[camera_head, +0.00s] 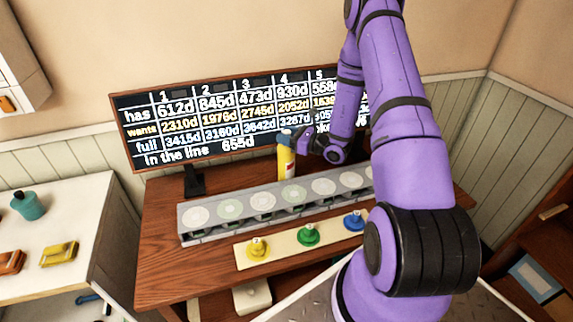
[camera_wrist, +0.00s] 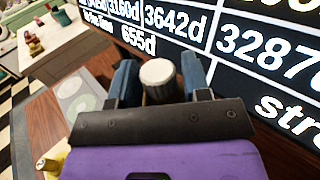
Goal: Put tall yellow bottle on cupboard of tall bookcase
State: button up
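The tall yellow bottle (camera_head: 286,163) is upright behind the grey rack on the wooden desk; its base is hidden by the rack, so I cannot tell whether it touches the desk. My gripper (camera_head: 287,138) is at its upper part, coming in from the right. The tall bookcase is not clearly seen; a brown wooden shelf unit (camera_head: 547,240) stands at the right edge.
A long grey rack (camera_head: 280,200) with round pads crosses the desk (camera_head: 165,255). Yellow, green and blue knobs (camera_head: 308,235) stand on a pale strip before it. A black number board (camera_head: 230,120) is close behind the bottle. A white counter (camera_head: 75,215) with small objects is at left.

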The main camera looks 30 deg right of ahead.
grip_shut()
jog(key=shift+r, duration=0.1)
